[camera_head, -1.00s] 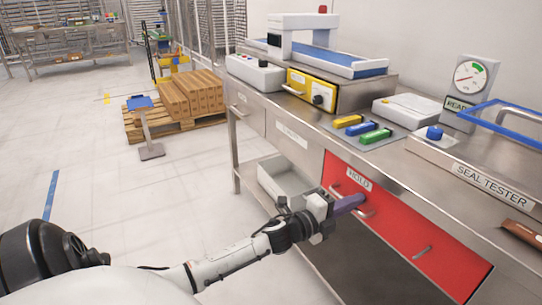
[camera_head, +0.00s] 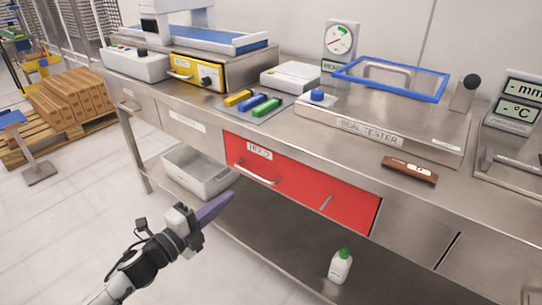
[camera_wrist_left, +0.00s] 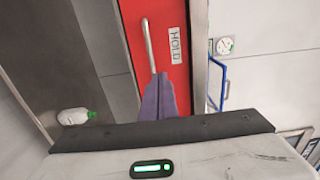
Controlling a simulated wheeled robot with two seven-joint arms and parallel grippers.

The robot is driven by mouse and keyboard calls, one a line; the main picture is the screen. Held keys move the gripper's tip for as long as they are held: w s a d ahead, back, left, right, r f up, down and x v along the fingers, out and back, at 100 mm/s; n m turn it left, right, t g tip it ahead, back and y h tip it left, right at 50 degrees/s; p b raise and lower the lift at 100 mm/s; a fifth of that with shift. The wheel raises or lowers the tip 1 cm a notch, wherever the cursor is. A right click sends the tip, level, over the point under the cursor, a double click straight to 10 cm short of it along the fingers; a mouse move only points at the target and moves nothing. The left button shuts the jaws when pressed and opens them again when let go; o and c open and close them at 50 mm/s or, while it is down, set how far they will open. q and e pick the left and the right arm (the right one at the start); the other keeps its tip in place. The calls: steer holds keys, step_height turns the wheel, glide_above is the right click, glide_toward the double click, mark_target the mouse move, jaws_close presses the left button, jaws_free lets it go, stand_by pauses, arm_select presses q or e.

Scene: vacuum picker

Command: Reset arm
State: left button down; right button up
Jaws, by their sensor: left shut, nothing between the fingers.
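My left gripper (camera_head: 214,208) is shut and empty, its purple fingers together. In the head view it is in front of the workbench, below and left of the red drawer front (camera_head: 300,185) marked HOLD. The drawer's metal handle (camera_head: 256,173) is apart from the fingers in this view. In the left wrist view the shut fingers (camera_wrist_left: 158,80) point toward the red front (camera_wrist_left: 160,38) and overlap the end of the handle (camera_wrist_left: 149,45); I cannot tell contact there. The red drawer looks closed. My right gripper is not in view.
A grey bin (camera_head: 196,172) and a green-capped bottle (camera_head: 341,266) are on the lower shelf. Above are yellow, blue and green pieces (camera_head: 252,103), the seal tester (camera_head: 370,125) and a brown device (camera_head: 410,168). Boxes (camera_head: 68,98) lie on a pallet.

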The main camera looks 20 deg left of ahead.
arm_select(q)
steer(key=s+d+f+n+g+p, duration=0.3)
steer(key=s+d+f+n+g, duration=0.1)
steer(key=s+d+f+n, duration=0.3)
steer(key=s+d+f+n+g+y+p, duration=0.1)
steer(key=s+d+f+n+g+p, duration=0.1)
steer(key=s+d+f+n+g, duration=0.3)
steer(key=s+d+f+n, duration=0.3)
steer(key=s+d+n, duration=0.3)
steer(key=s, duration=0.3)
steer(key=shift+s+d+f+p, duration=0.2)
steer(key=shift+d+f+p, duration=0.05)
steer(key=shift+p, duration=0.15)
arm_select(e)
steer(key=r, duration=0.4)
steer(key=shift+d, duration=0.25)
